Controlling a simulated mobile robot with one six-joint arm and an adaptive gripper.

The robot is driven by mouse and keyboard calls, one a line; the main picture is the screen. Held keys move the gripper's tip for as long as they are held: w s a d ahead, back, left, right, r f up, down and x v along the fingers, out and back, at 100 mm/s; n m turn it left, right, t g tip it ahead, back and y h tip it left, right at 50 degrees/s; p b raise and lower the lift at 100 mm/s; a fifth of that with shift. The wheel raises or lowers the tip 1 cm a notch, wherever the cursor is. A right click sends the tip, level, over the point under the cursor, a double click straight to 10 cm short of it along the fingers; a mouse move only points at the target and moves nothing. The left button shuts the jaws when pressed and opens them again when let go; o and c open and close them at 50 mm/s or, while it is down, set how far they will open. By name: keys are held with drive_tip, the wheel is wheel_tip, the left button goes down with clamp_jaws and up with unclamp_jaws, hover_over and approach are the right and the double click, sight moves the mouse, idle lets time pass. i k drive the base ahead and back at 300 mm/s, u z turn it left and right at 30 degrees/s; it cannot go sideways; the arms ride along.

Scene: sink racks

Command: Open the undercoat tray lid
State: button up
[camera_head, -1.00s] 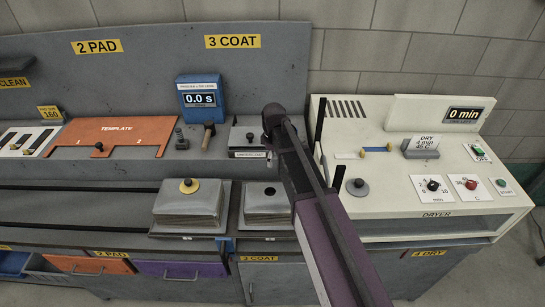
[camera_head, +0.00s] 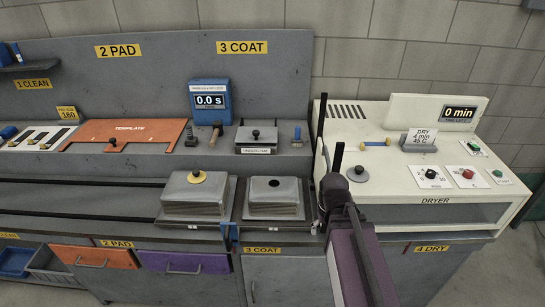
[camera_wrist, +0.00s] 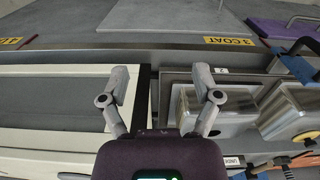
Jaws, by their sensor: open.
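Two metal boxes stand on the lower front shelf, one with a yellow-ringed knob (camera_head: 197,178), one with a dark top spot (camera_head: 273,184). The cream dryer (camera_head: 375,165) with upright black bars is right.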

sight(245, 135)
drive_tip(key=k, duration=0.65)
drive_tip(key=u, duration=0.4)
drive_tip(key=i, duration=1.7)
drive_tip(key=z, duration=0.45)
